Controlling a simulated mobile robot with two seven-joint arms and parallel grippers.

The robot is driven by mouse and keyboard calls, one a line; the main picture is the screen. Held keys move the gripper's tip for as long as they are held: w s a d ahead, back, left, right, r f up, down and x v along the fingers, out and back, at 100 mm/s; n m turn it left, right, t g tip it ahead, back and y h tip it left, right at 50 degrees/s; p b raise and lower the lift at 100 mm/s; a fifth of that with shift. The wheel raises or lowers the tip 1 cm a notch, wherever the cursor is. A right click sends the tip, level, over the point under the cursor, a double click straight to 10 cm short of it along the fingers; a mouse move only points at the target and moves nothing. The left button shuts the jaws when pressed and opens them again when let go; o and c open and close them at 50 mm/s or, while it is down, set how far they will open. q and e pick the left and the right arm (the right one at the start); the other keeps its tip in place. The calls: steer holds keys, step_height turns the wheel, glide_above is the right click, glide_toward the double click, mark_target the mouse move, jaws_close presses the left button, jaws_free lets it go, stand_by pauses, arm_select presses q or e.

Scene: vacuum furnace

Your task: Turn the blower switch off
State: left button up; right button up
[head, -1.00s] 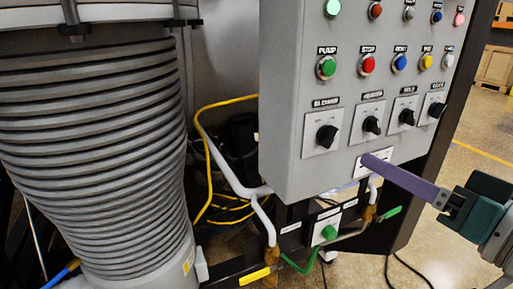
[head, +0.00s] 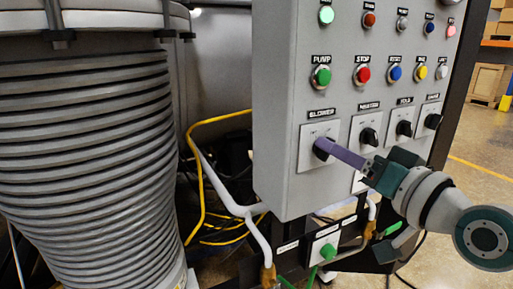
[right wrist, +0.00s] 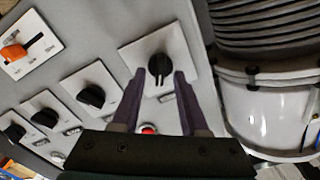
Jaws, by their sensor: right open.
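The blower switch is a black rotary knob (right wrist: 159,67) on a white square plate. In the head view its plate (head: 307,156) is at the left end of the lower row on the grey panel, under the label BLOWER. My right gripper (head: 321,147) reaches it from the right, and its purple finger hides most of the knob. In the right wrist view the open gripper (right wrist: 160,76) has one fingertip on each side of the knob's lower part. I cannot tell whether they touch it. The left gripper is not in view.
Other black knobs (head: 404,129) sit to the right in the same row. Above them is a row with the green PUMP button (head: 320,77) and others. A large grey bellows (head: 85,160) stands left of the panel, with yellow cable (head: 202,180) between.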

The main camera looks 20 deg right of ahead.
jaws_close()
stand_by(0.4)
